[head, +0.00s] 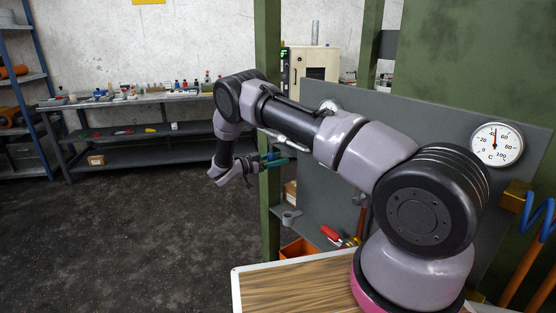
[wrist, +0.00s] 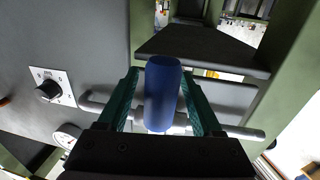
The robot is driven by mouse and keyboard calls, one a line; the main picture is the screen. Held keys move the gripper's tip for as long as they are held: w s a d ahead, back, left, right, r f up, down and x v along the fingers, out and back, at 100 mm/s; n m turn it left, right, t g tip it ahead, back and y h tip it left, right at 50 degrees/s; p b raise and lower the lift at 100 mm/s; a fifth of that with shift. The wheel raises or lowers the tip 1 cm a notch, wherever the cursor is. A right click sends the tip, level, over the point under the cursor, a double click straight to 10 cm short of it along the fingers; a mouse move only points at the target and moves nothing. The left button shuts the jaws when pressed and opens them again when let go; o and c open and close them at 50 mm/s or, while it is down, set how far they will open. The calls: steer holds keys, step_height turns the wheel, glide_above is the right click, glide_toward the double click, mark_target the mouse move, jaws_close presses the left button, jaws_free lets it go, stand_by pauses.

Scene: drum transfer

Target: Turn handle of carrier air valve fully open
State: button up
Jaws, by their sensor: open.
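In the wrist view a blue cylindrical grip (wrist: 163,92), apparently the valve handle, stands in front of a grey horizontal pipe (wrist: 235,131). My gripper (wrist: 163,78) is open, with one teal finger on each side of the blue grip. A narrow gap shows on the right; whether the left finger touches it I cannot tell. In the head view my gripper (head: 278,160) is at the end of the outstretched arm, beside the green post, and the handle is mostly hidden there. No label naming the valve is readable.
A grey panel (wrist: 60,40) carries a black knob (wrist: 48,91) and a gauge (wrist: 67,136). A green post (head: 268,210) stands close to my gripper. A red-handled fitting (head: 331,234) is lower down. A dial thermometer (head: 497,144) is at right. The floor at left is clear.

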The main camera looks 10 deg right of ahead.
jaws_close()
stand_by(1.5)
